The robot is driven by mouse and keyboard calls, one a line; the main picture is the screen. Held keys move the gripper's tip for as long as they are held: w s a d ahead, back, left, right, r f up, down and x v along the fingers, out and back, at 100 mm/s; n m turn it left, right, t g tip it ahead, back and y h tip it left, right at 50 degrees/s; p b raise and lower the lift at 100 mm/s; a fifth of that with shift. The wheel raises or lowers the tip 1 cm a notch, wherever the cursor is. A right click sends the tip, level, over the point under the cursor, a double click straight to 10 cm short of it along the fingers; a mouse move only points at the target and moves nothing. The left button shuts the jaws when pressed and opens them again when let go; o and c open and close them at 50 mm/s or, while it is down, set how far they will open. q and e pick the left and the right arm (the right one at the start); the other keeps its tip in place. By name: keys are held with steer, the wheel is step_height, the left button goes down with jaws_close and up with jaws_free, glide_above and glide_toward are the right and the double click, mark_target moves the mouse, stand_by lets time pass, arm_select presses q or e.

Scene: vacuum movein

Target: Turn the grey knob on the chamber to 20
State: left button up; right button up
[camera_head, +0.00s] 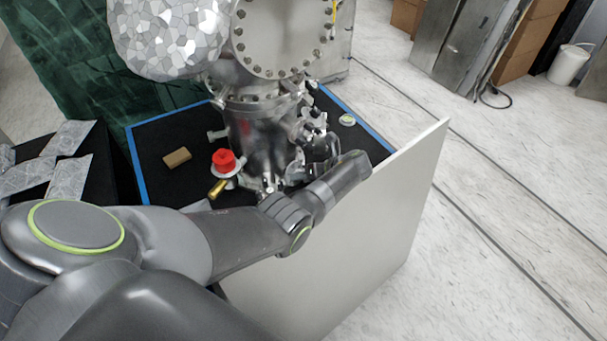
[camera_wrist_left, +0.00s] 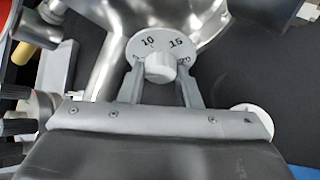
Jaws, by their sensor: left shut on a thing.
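The chamber (camera_head: 258,140) is a shiny metal vessel on a black-topped table. In the left wrist view, its grey knob (camera_wrist_left: 160,66) sits in front of a pale round dial (camera_wrist_left: 150,42). The marks 10 and 15 show above the knob, and 20 shows at its right, partly covered by a finger. I cannot make out a pointer on the knob. My left gripper (camera_wrist_left: 162,74) has one finger on each side of the knob and is shut on it. In the head view, my wrist hides the knob and the fingertips.
A red knob (camera_head: 224,160) with a brass piece (camera_head: 219,188) and a tan block (camera_head: 177,157) are at the left of the chamber. A white panel (camera_head: 365,245) borders the table. Pipes and fittings crowd the chamber's lower right.

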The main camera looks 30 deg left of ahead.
arm_select(q)
steer(key=shift+m+g+y+b, duration=0.3)
steer(key=shift+m+g+y, duration=0.15)
steer(key=shift+m, duration=0.55)
steer(key=o, duration=1)
steer(key=shift+c, duration=0.2)
